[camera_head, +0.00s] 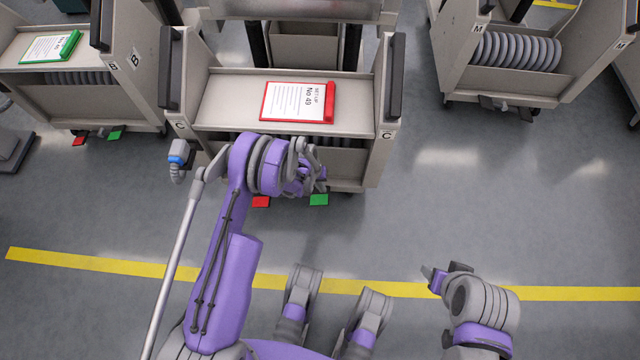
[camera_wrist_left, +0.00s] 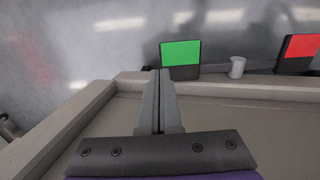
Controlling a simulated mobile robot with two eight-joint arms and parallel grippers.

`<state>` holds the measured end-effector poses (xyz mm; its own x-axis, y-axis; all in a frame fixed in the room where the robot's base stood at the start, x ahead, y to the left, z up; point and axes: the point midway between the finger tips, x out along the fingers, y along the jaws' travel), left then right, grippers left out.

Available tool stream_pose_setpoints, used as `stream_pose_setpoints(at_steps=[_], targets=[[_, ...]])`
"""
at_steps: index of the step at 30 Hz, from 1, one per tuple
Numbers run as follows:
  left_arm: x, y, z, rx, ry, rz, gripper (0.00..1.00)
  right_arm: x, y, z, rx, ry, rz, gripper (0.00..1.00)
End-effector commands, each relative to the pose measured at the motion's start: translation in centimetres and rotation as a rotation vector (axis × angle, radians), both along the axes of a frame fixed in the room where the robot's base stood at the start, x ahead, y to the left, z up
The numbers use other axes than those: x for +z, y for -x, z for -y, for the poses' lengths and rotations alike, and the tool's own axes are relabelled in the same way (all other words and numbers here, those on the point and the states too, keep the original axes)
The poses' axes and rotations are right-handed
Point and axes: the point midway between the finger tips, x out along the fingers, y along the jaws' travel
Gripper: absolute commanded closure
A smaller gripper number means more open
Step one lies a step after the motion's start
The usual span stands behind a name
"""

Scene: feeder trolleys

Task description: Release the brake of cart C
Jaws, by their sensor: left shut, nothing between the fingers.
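Cart C (camera_head: 225,103) stands at the upper middle of the head view, with a letter C on each side panel. At its foot are a red pedal (camera_head: 260,202) and a green pedal (camera_head: 319,200). In the left wrist view the green pedal (camera_wrist_left: 180,53) lies just beyond my fingertips and the red pedal (camera_wrist_left: 298,47) is farther right. My left gripper (camera_wrist_left: 158,74) is shut and empty, over the cart's edge (camera_wrist_left: 250,91); whether it touches anything cannot be told. In the head view my arm partly hides it. My right gripper (camera_head: 443,270) is over the floor, away from the cart; its jaw opening is unclear.
A red-framed clipboard (camera_head: 298,101) lies on cart C. Cart B (camera_head: 30,86) stands left and cart M (camera_head: 505,82) right, holding grey discs (camera_head: 515,52). A grey cylinder (camera_wrist_left: 237,67) sits between the pedals. Open floor and a yellow line (camera_head: 560,294) lie in front.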

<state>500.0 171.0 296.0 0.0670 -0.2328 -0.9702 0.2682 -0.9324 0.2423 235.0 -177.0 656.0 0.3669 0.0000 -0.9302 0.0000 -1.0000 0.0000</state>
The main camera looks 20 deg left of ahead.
Motion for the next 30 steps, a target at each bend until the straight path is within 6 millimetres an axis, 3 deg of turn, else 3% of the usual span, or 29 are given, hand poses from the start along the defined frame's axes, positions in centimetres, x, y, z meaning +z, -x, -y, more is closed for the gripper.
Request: stream_pose_setpoints(at_steps=[1, 6, 12, 30], targets=[[-1.4, -0.1, 0.3, -0.001, 0.0, 0.0, 1.0, -0.5, -0.1, 0.0, 0.0, 0.0, -0.001, 0.43], [-4.7, -0.3, 1.1, -0.002, 0.0, 0.0, 1.0, -1.2, -0.2, 0.0, 0.0, 0.0, -0.001, 0.43], [-7.3, -0.5, 1.7, -0.001, -0.001, 0.0, 1.0, -1.8, -0.3, 0.0, 0.0, 0.0, 0.0, 0.43], [-8.3, -0.3, 2.0, -0.001, -0.007, -0.002, 1.0, -1.9, -0.4, 0.0, 0.0, 0.0, 0.0, 0.43]])
